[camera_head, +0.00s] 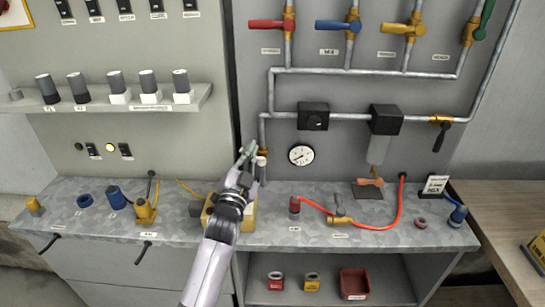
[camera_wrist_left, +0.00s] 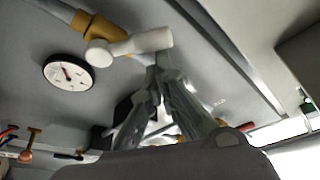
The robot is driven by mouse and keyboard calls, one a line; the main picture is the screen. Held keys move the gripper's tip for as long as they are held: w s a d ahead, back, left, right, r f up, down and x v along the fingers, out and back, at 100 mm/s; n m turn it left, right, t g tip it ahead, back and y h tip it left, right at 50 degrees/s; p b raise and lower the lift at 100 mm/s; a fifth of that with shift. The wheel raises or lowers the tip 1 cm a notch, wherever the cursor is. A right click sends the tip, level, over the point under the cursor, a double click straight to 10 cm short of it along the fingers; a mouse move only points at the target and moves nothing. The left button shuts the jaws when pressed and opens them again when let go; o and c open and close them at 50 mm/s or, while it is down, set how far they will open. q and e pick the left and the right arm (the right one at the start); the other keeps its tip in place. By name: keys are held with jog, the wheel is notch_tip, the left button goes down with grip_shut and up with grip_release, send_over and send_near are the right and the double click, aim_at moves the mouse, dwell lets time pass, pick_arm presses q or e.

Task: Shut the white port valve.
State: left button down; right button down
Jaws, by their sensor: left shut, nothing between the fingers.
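The white port valve has a brass body and a white lever. In the head view its white lever (camera_head: 261,162) shows at the lower end of a vertical grey pipe, just right of my left gripper (camera_head: 248,151). In the left wrist view the white lever (camera_wrist_left: 135,44) reaches right from the brass body (camera_wrist_left: 94,27). My left gripper (camera_wrist_left: 165,68) is shut and empty, its fingertips close to the lever's free end. I cannot tell whether they touch it. In the head view my left arm hides part of the bench below the valve. My right gripper is not in view.
A round gauge (camera_head: 302,155) and a black box (camera_head: 313,116) are on the panel right of the valve. Red (camera_head: 266,24), blue (camera_head: 333,25) and yellow (camera_head: 396,29) valve levers are higher up. A red hose (camera_head: 401,205) and small fittings lie on the grey bench (camera_head: 270,235).

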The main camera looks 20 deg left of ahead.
pick_arm(q)
jog(key=shift+s+a+f, duration=0.15)
jog(key=shift+a+f, duration=0.1)
jog(key=shift+a, duration=0.2)
jog(key=shift+a+f, duration=0.1)
dwell(0.4)
